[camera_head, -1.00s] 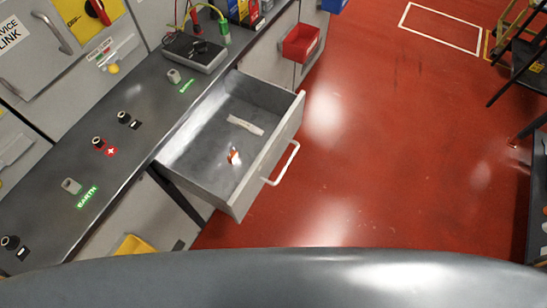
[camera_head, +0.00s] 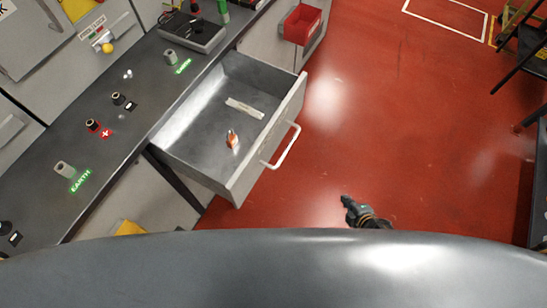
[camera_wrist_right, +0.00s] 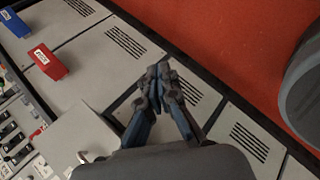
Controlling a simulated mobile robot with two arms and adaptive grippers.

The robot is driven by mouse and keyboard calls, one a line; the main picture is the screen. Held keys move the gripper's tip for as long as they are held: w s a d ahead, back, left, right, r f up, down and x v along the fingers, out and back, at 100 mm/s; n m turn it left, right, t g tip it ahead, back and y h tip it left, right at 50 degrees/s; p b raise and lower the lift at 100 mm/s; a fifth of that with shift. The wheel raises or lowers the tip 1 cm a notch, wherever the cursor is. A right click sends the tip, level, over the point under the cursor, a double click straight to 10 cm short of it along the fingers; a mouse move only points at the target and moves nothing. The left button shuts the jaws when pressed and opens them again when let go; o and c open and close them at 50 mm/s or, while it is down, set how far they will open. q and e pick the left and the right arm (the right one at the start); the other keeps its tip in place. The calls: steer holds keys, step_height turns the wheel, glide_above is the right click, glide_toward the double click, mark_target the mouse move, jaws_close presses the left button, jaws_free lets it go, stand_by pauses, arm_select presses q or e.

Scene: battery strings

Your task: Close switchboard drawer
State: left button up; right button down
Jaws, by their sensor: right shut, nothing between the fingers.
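The switchboard drawer (camera_head: 175,172) is pulled open under the grey worktop. Its front panel carries a white bar handle (camera_head: 285,147). Inside lie a small orange item (camera_head: 231,139) and a pale label-like strip (camera_head: 244,108). My right gripper (camera_head: 346,201) is shut and empty, over the red floor to the lower right of the drawer, apart from the handle. In the right wrist view the right gripper's fingers (camera_wrist_right: 160,72) are together in front of grey cabinet panels. My left gripper is not in view.
The worktop (camera_head: 80,130) holds sockets, EARTH labels and a dark grey box (camera_head: 193,33). A red bin (camera_head: 301,24) hangs on the cabinet beyond the drawer; it also shows in the wrist view (camera_wrist_right: 46,62). The red floor (camera_head: 400,120) right of the drawer is clear.

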steer(key=w+a+r+n+t+y, duration=0.2)
steer(key=w+a+r+n+y, duration=0.15)
steer(key=w+r+n, duration=0.3)
steer(key=n+g+y+b, duration=0.35)
steer(key=n+y, duration=0.35)
steer(key=n, duration=1.6)
glide_toward(264, 154)
steer(key=shift+m, duration=0.25)
steer(key=p+x, duration=0.2)
steer(key=x, duration=0.4)
steer(key=shift+w+a+f, duration=0.2)
steer(key=shift+a, duration=0.05)
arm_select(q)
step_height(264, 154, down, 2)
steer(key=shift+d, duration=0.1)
